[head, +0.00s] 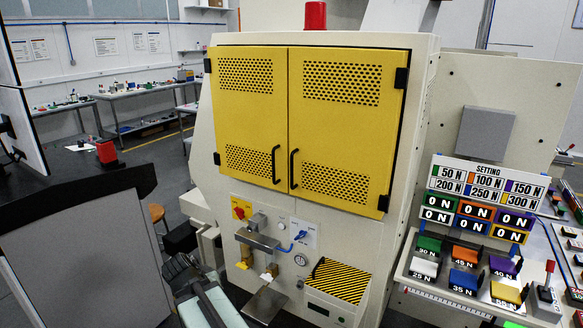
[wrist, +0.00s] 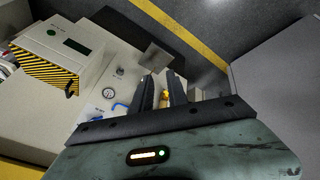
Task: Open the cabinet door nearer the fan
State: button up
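The yellow cabinet has two perforated doors side by side in the head view, a left door (head: 245,120) and a right door (head: 345,135). Both are closed. Each has a black vertical handle by the middle seam, the left handle (head: 276,165) and the right handle (head: 293,169). I see no fan in either view, so I cannot tell which door is nearer it. My gripper (head: 178,266) is low at the left of the machine, below and apart from the doors. In the wrist view my gripper (wrist: 162,85) shows two dark fingers apart with a gap between them, empty.
Below the doors are a metal bracket (head: 258,239), a gauge (head: 300,260) and a striped box (head: 340,281). A grey-sided bench (head: 85,255) stands at left. A shelf of coloured weights (head: 465,280) is at right. Floor with a yellow line (wrist: 185,32) shows.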

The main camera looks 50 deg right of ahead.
jog(key=d+r+m+t+h+p, duration=0.1)
jog(key=d+r+m+h+p, duration=0.15)
jog(key=d+r, duration=0.65)
jog(key=d+r+m+t+h+p, duration=0.1)
jog(key=d+r+m+h, duration=0.4)
jog(key=d, duration=0.6)
notch_tip(320, 180, up, 15)
jog(key=t+h+p, duration=0.3)
jog(key=h, duration=0.1)
send_over(292, 186)
jog(key=shift+w+d, duration=0.25)
jog(key=shift+w, duration=0.05)
grip_shut()
jog(key=shift+a, duration=0.1)
